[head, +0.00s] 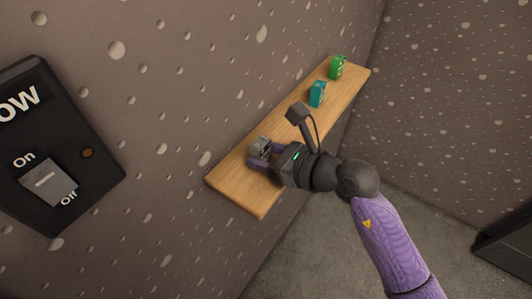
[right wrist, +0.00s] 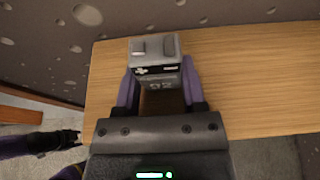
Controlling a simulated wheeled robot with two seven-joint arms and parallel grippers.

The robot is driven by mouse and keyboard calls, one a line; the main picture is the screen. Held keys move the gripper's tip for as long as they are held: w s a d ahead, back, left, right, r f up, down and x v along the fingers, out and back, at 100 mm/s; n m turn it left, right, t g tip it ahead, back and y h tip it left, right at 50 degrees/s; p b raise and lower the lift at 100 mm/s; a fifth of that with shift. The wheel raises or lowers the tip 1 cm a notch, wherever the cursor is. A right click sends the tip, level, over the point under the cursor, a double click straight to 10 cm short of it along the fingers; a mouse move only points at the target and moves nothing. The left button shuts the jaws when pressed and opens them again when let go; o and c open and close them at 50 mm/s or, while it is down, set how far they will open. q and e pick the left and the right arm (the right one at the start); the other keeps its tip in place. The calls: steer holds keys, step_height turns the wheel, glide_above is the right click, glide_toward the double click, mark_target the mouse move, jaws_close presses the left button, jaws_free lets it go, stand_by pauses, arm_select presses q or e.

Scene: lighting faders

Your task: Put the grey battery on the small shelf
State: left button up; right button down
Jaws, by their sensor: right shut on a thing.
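The grey battery (head: 261,148) is at the near left part of the small wooden shelf (head: 234,190) in the head view. My right gripper (head: 262,156) is shut on it, with a purple finger on each side. In the right wrist view the battery (right wrist: 154,58) sits between the two fingertips (right wrist: 158,80), its terminals facing the camera, over the shelf (right wrist: 250,80). I cannot tell whether its underside touches the shelf. My left gripper (right wrist: 72,137) shows dark at the lower left of the right wrist view, away from the shelf; its jaws are unclear.
A teal battery (head: 317,93) and a green battery (head: 337,67) stand farther along the shelf. A black switch panel (head: 95,165) is on the speckled wall at left. Bare shelf lies between the grey and teal batteries. A dark box (head: 508,240) is at lower right.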

steer(key=shift+f, duration=0.15)
steer(key=shift+c, duration=0.9)
jaws_free()
